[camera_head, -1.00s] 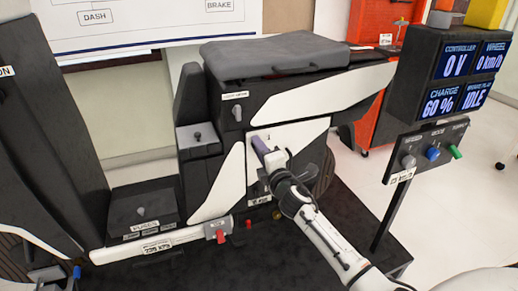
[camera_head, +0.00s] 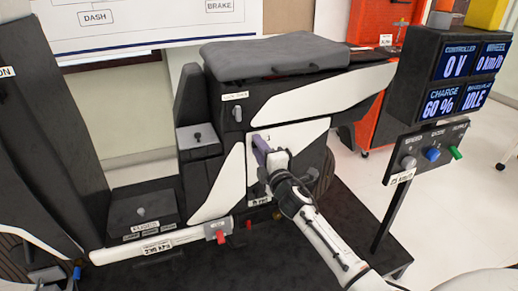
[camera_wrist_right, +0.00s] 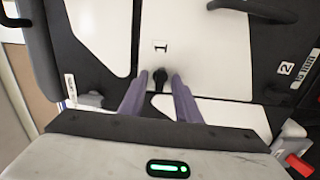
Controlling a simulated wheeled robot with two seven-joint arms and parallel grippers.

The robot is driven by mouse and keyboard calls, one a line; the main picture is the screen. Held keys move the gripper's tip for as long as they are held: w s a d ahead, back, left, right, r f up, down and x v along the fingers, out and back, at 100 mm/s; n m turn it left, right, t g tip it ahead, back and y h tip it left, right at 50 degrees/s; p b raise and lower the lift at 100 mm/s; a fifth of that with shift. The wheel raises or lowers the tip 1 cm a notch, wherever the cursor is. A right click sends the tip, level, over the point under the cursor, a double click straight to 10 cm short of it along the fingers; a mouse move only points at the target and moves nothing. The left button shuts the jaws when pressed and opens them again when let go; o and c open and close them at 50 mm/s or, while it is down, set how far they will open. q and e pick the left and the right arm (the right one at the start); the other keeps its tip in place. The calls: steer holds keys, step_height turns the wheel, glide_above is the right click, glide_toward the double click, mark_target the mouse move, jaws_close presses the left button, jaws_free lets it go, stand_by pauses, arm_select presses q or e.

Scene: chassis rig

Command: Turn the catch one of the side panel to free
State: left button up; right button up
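The white side panel (camera_head: 305,131) is on the lower body of the dark rig, below the seat. Catch one, a small black knob (camera_wrist_right: 160,74), shows in the right wrist view just below the label "1" (camera_wrist_right: 160,46). My right gripper (camera_head: 258,143) is at the panel. In the right wrist view its purple fingers (camera_wrist_right: 159,84) stand on either side of the catch, with a narrow gap visible on each side. Contact cannot be told. In the head view the gripper hides the catch. My left gripper is not in view.
A label "2" (camera_wrist_right: 286,68) is at the right in the wrist view. A red connector (camera_wrist_right: 299,164) is at lower right there. The display post (camera_head: 455,75) stands right of my right arm.

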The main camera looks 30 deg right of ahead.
steer(key=p+v, duration=0.1)
steer(key=v, duration=0.9)
steer(key=shift+s+a, duration=0.1)
stand_by(0.4)
